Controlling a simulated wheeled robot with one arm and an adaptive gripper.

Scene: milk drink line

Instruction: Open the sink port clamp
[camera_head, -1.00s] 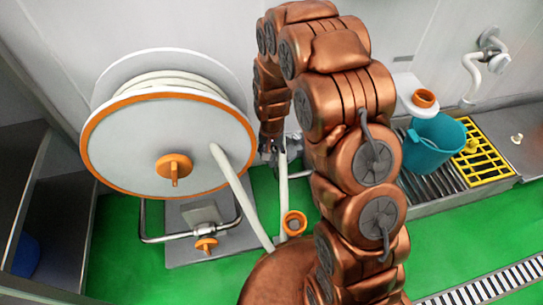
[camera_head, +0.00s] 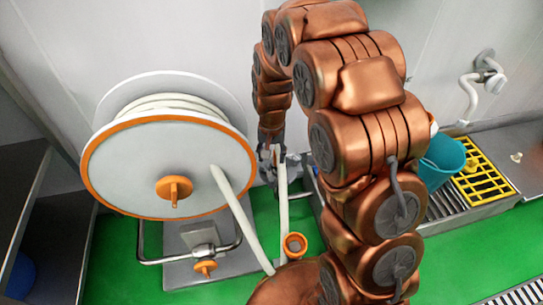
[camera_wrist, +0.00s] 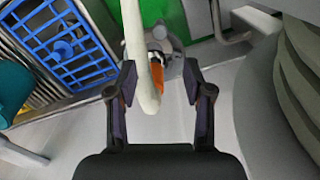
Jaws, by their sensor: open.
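In the wrist view, a grey metal fitting (camera_wrist: 172,48) sits at the top centre, at the sink side. An orange part (camera_wrist: 158,78) hangs below it beside a pale hose (camera_wrist: 141,60); it may be the clamp's handle, but I cannot tell for sure. My gripper (camera_wrist: 160,82) is open, one finger on each side of the hose and orange part, with no clear contact. In the head view my gripper (camera_head: 272,163) is low beside the wall, left of my arm, next to the hose (camera_head: 283,195). The clamp itself is not clear there.
A hose reel (camera_head: 130,168) with an orange rim stands at left. An orange ring (camera_head: 294,245) is near the floor. A teal bucket (camera_head: 440,162) and yellow grate (camera_head: 487,190) are at right. The wrist view shows a blue grate (camera_wrist: 65,45) at left.

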